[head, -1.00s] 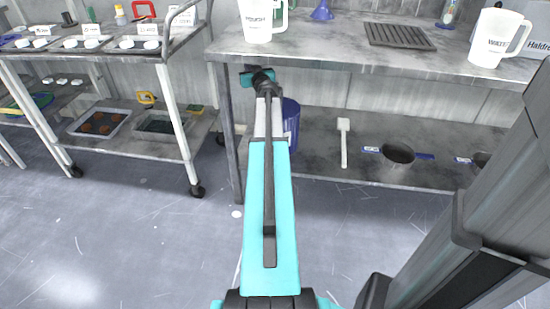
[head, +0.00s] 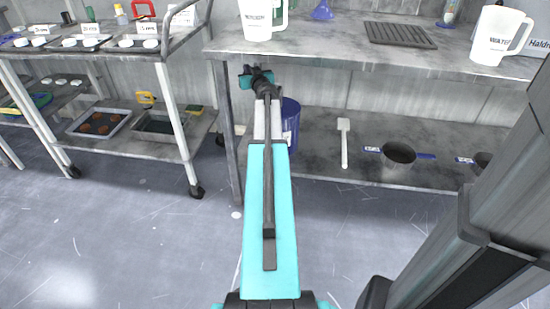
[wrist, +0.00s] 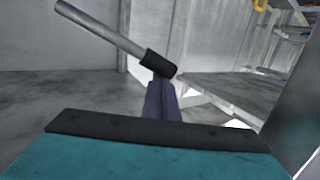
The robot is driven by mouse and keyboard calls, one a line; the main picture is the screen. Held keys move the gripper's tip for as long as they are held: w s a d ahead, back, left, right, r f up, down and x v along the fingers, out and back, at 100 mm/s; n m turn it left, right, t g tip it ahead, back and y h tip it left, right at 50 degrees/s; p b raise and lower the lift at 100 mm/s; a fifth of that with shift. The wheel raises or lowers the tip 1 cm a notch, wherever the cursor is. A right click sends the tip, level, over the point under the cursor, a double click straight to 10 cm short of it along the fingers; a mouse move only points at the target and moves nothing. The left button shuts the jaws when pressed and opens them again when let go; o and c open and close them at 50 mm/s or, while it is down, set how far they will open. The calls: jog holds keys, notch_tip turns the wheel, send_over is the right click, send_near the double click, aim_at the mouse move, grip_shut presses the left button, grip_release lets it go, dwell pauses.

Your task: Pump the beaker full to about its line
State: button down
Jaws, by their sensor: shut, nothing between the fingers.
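In the wrist view a grey rod with a black grip (wrist: 161,63) slants down from the upper left; it looks like a pump lever. My gripper (wrist: 160,92) is shut and empty, its dark fingers pointing up at the black grip. They overlap it in the picture; I cannot tell whether they touch. In the head view my arm reaches to the bench's left end, and its wrist shows just below the tabletop edge; the fingers are hidden there. I cannot make out a beaker or its line in either view.
A grey bench (head: 340,50) carries a white jug (head: 256,20), a blue funnel (head: 322,11), a dark grate (head: 400,35) and another white jug (head: 500,36). A blue bin (head: 291,125) and a pan (head: 398,156) are on its lower shelf. A loaded cart (head: 180,58) stands left.

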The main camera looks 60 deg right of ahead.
jog(key=shift+w+a+f+b, duration=0.1)
jog(key=shift+w+f+b, duration=0.05)
jog(key=shift+f+b, duration=0.85)
jog(key=shift+w+a+f+b, duration=0.2)
jog(key=shift+f+b, duration=0.6)
jog(key=shift+b, duration=0.35)
jog(key=shift+w+a+f+b, duration=0.1)
jog(key=shift+w+f+b, duration=0.05)
jog(key=shift+f+b, duration=0.85)
dwell(0.9)
jog(key=shift+r, duration=0.25)
notch_tip(320, 180, up, 9)
jog(key=s+d+p, duration=0.1)
jog(key=p, duration=0.2)
jog(key=shift+s+d, duration=0.15)
jog(key=shift+s, duration=0.2)
dwell(1.5)
jog(key=shift+p, duration=0.3)
